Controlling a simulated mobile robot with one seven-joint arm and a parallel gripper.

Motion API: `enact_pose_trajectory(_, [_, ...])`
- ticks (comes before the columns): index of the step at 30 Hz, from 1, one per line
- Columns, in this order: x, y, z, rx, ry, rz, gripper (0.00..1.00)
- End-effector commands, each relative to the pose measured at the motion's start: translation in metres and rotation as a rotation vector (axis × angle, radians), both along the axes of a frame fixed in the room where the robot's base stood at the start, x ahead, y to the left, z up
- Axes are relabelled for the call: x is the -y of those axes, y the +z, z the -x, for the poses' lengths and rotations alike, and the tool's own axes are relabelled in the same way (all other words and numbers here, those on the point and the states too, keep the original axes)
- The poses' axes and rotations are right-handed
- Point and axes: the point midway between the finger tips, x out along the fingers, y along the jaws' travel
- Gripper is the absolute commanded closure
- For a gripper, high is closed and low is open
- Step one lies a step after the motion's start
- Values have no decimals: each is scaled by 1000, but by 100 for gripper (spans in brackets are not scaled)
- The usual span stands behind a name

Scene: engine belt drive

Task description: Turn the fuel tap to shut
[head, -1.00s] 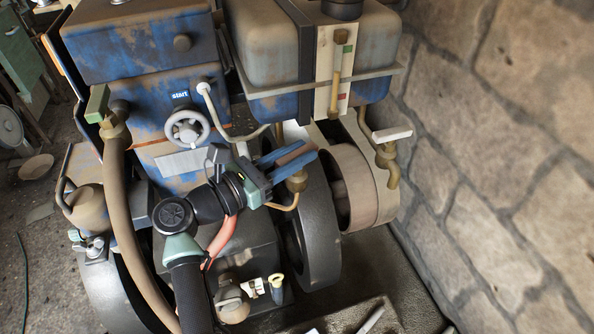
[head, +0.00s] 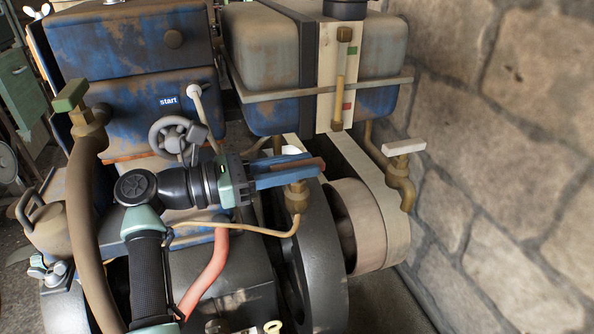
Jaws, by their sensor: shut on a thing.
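The fuel tap has a brass body (head: 297,198) below the fuel tank (head: 262,65), with a thin brass pipe leading from it to the left. Its reddish-brown lever (head: 312,163) shows between the two blue fingers of my gripper (head: 308,171). My gripper comes in from the left, nearly level, with its fingers above the brass body and closed around the lever. The fingers hide most of the lever, so its exact angle is hard to tell.
A white-handled tap (head: 403,147) stands to the right by the stone wall (head: 500,150). A flywheel (head: 312,270) and pale belt pulley (head: 360,225) lie below. A small handwheel (head: 172,137) and a green-handled tap (head: 72,95) on a thick hose are to the left.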

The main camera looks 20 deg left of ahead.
Motion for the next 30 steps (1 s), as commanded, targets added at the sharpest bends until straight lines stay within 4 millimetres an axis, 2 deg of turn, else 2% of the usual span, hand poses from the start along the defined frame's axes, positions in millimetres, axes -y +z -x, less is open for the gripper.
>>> enact_pose_trajectory(8, [1, 0, 1, -2, -5, 1, 100])
enact_pose_trajectory(9, [1, 0, 1, -2, -5, 1, 69])
enact_pose_trajectory(13, [1, 0, 0, -1, -5, 1, 46])
enact_pose_trajectory(14, [1, 0, 0, -1, -4, 1, 43])
enact_pose_trajectory(23, [-1, 0, 1, 0, -2, 0, 43])
enact_pose_trajectory(26, [-8, -1, 5, 1, 0, 1, 43])
enact_pose_trajectory(30, [-28, -1, 18, 0, 3, -1, 43])
